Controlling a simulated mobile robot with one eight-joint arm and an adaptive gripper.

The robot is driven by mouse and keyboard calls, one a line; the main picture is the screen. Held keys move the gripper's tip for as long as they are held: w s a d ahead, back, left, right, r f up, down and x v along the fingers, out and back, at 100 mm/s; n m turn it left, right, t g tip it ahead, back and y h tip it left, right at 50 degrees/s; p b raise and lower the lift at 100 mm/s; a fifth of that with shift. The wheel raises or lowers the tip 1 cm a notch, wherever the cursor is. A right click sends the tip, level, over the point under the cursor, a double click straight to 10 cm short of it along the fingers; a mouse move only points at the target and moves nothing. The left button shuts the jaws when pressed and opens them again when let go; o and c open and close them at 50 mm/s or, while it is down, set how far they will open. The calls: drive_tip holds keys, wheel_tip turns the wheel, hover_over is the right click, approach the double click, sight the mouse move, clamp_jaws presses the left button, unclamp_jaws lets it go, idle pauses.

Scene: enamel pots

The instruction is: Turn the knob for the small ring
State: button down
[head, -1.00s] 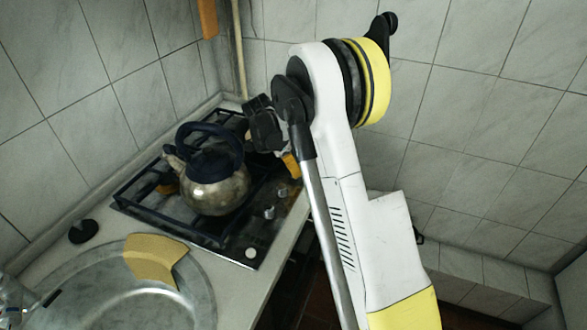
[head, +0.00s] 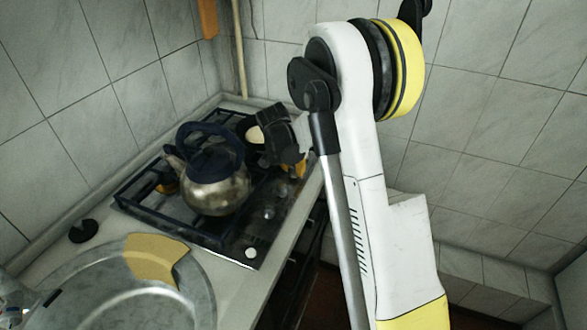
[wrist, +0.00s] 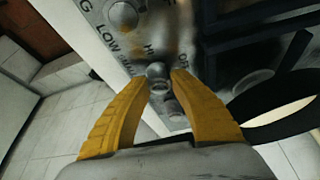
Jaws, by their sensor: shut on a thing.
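My gripper shows in the wrist view (wrist: 162,77) with its two yellow fingers closed around a small metal knob (wrist: 157,69) on the hob's panel. The panel carries printed marks such as LOW and HI beside it. Which ring this knob serves cannot be told.
A steel kettle (head: 215,192) with a dark handle stands on the hob, left of my gripper. A black pan (head: 247,126) with something pale inside sits behind. A round sink (head: 200,295) with a yellow cloth (head: 152,258) is in front. Tiled walls close off the back.

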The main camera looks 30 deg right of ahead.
drive_tip(key=n, duration=0.2)
drive_tip(key=n+t+y, duration=0.1)
drive_tip(key=n, duration=0.2)
drive_tip(key=shift+n+t+y, duration=0.3)
drive_tip(key=n, duration=0.2)
drive_tip(key=n+y, duration=0.1)
drive_tip(key=n, duration=0.1)
drive_tip(key=shift+n+t+y, duration=0.3)
drive_tip(key=c, duration=1.1)
unclamp_jaws()
drive_tip(key=shift+r, duration=0.1)
drive_tip(key=v, duration=1.2)
drive_tip(key=shift+d, duration=0.15)
drive_tip(key=shift+w, duration=0.1)
